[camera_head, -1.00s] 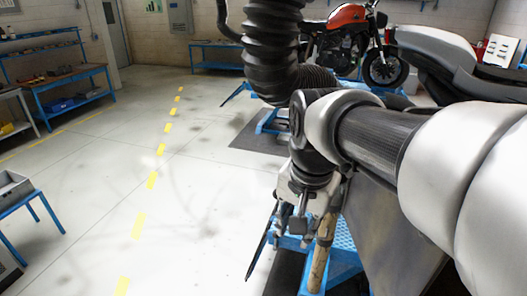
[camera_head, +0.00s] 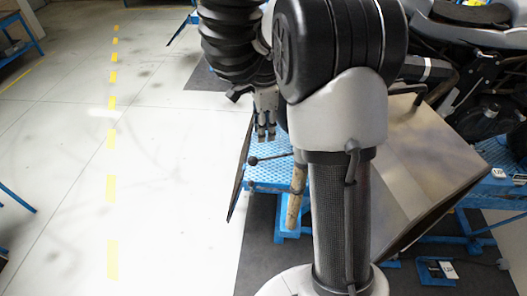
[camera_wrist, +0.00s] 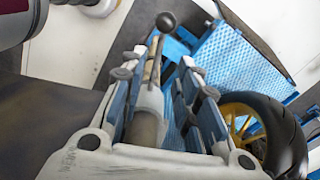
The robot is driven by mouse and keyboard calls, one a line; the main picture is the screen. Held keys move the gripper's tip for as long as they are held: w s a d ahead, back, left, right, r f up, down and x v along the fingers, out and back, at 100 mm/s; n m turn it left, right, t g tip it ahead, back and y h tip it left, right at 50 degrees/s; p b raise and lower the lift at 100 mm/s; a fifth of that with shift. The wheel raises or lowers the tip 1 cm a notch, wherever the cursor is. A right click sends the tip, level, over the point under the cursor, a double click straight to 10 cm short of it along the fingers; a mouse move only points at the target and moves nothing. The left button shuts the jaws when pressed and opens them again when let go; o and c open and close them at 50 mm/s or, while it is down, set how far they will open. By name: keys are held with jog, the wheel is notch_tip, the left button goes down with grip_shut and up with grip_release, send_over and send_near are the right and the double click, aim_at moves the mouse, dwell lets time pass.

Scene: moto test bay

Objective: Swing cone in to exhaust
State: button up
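My gripper (camera_head: 265,132) points down over the blue stand. Its fingers are apart in the wrist view (camera_wrist: 162,90), and nothing is visibly pinched. A rod with a black ball knob (camera_head: 253,160) lies just below the fingertips; the knob (camera_wrist: 166,22) shows beyond them in the wrist view. A grey cylinder (camera_wrist: 147,105) shows between the fingers; contact cannot be told. A worn tan tube (camera_head: 296,197) stands tilted beside the rod and may be part of the cone. A silver cylinder (camera_head: 425,68) on the motorcycle looks like its exhaust. My arm hides part of the space between.
A blue textured platform (camera_head: 268,178) stands below my gripper. A large metal hood (camera_head: 425,165) with sloping sides is to the right. A motorcycle (camera_head: 490,60) stands at right.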

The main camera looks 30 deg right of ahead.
notch_tip(320, 180, down, 10)
jog(key=shift+s+f, duration=0.1)
jog(key=shift+f, duration=0.15)
jog(key=shift+c, duration=0.5)
grip_shut()
dwell(0.3)
